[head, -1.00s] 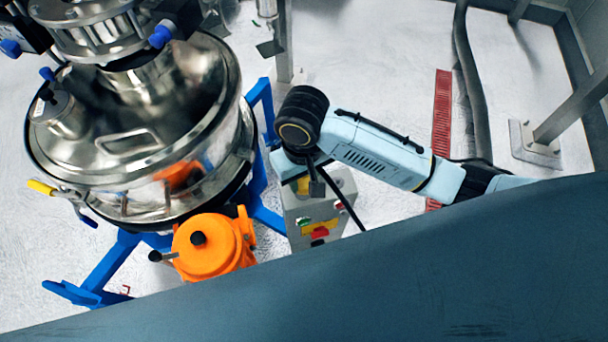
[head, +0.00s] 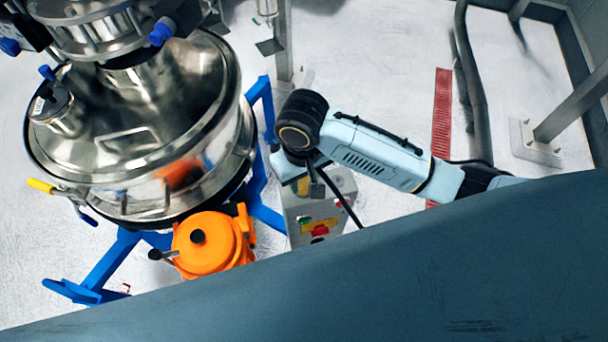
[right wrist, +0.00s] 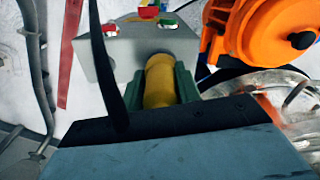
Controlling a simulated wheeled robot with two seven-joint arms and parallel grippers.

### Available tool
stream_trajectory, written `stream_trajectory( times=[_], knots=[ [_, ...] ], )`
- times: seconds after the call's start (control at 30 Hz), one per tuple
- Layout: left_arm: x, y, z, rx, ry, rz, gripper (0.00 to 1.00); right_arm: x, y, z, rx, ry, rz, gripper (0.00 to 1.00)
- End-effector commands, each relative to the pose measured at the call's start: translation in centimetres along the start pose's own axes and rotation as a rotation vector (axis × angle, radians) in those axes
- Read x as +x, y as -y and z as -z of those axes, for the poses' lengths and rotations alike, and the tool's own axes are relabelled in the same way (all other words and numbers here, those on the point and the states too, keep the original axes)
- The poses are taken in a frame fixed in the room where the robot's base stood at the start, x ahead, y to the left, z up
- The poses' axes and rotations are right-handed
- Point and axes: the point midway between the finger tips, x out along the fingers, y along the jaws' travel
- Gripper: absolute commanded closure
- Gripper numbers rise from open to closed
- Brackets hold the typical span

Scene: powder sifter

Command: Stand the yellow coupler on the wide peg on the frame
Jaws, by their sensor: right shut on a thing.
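The yellow coupler (right wrist: 158,82) is a short yellow cylinder between the green fingers of my right gripper (right wrist: 166,78) in the right wrist view. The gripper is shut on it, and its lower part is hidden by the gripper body. In the head view a bit of yellow (head: 303,186) shows at my right gripper, beside the grey control box. The blue frame (head: 262,190) runs under the steel vessel, left of the gripper. I cannot make out the wide peg on it. My left gripper is not in view.
The grey control box (head: 297,222) with coloured buttons stands close to my right gripper. The orange motor (head: 205,245) is to its left, below the large steel vessel (head: 215,165). Dark-blue surface fills the lower right of the head view. Open pale floor lies at upper right.

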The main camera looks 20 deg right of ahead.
Motion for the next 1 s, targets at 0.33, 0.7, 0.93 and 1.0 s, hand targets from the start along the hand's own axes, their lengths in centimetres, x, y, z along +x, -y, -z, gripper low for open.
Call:
stream_trajectory(
  times=[0.33,0.7,0.93,1.0],
  knots=[
    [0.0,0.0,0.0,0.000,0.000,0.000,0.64,0.3,0.0,0.0,0.000,-0.001,0.001,0.52],
    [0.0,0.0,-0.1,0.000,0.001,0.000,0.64,0.2,0.0,0.0,0.000,-0.001,0.000,0.41],
    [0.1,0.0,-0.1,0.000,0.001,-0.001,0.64,-2.5,0.1,0.1,0.000,-0.005,0.002,0.41],
    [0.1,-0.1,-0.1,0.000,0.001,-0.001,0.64,-4.1,0.1,0.1,-0.001,-0.006,0.003,0.41]
  ],
)
